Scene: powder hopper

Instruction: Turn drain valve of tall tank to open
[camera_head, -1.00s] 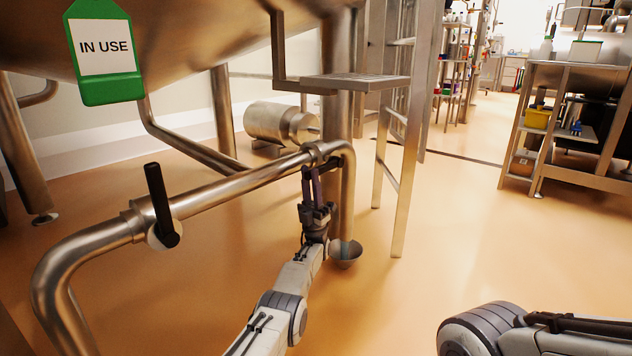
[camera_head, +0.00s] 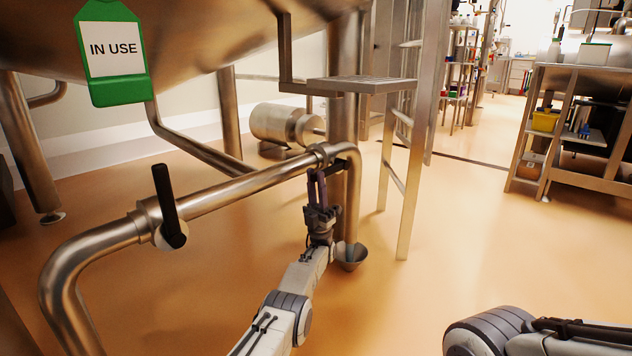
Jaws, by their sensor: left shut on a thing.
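The tall tank (camera_head: 200,45) shows its steel underside at the top left, with a green tag (camera_head: 115,75) reading "IN USE". A steel drain pipe (camera_head: 235,190) runs below it and bends down at the right above a small funnel (camera_head: 351,258). My left gripper (camera_head: 316,178) is upright just under the pipe's right end, shut on a dark valve handle (camera_head: 336,167) there. The handle is mostly hidden by the fingers. Another black lever (camera_head: 166,200) stands tilted on the pipe's left part, away from the gripper. My right gripper is out of view.
A steel step platform (camera_head: 362,85) stands just right of and behind the gripper. A motor-like cylinder (camera_head: 280,124) is behind the pipe. A steel bench (camera_head: 590,68) with shelves is at the right. The floor (camera_head: 460,240) between is clear.

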